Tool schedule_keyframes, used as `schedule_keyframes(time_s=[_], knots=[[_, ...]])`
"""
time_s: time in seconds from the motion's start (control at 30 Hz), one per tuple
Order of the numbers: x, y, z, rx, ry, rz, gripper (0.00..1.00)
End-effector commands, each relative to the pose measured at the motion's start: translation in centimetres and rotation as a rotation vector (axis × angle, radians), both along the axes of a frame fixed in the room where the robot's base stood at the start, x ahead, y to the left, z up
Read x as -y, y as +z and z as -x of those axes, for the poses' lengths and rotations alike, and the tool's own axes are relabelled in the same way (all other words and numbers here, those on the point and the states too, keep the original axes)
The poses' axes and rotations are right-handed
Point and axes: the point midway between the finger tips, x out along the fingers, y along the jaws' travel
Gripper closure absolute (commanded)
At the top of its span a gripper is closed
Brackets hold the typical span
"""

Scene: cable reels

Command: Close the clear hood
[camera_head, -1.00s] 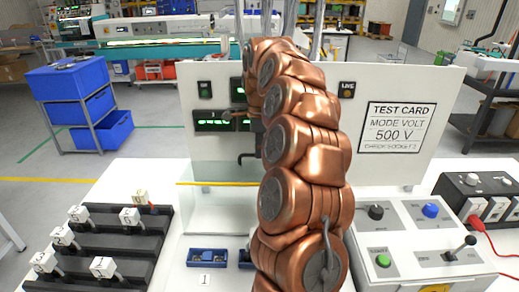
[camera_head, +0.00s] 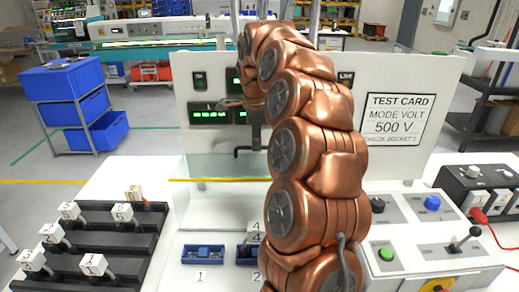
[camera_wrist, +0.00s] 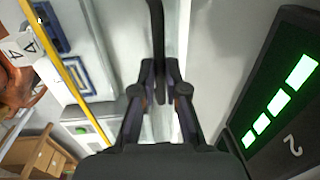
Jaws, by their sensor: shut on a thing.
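The clear hood (camera_head: 222,205) shows as a see-through panel with a yellow edge strip (camera_head: 222,179) in front of the white back panel. Its yellow strip also crosses the left of the wrist view (camera_wrist: 58,62). My gripper (camera_wrist: 160,92) is closed on a thin black bar (camera_wrist: 157,35), which looks like the hood's handle. In the head view, a black bent bar (camera_head: 244,151) shows beside my copper arm, above the yellow strip. My arm hides most of my gripper and the hood's right side there.
Two blue sockets (camera_head: 203,254) sit below; a white plug marked 4 (camera_head: 253,231) stands at socket 2. A black rack (camera_head: 105,235) with several numbered plugs is at left. A control box (camera_head: 430,240) with buttons and a lever is at right. Lit green displays (camera_head: 210,117) are behind.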

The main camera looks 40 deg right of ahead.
Motion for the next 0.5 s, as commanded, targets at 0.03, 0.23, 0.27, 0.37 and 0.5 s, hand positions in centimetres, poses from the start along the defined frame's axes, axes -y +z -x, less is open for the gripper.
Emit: schedule_keyframes(time_s=[0.03, 0.23, 0.27, 0.37, 0.5], knots=[[-0.4, -0.6, 0.3, 0.014, 0.004, 0.009, 1.00], [-1.7, 0.2, 1.5, 0.070, 0.011, 0.051, 1.00], [-1.8, 0.4, 1.7, 0.079, 0.011, 0.057, 1.00], [-2.2, 0.7, 2.4, 0.107, 0.009, 0.077, 1.00], [-2.6, 1.3, 3.5, 0.149, 0.002, 0.109, 1.00]])
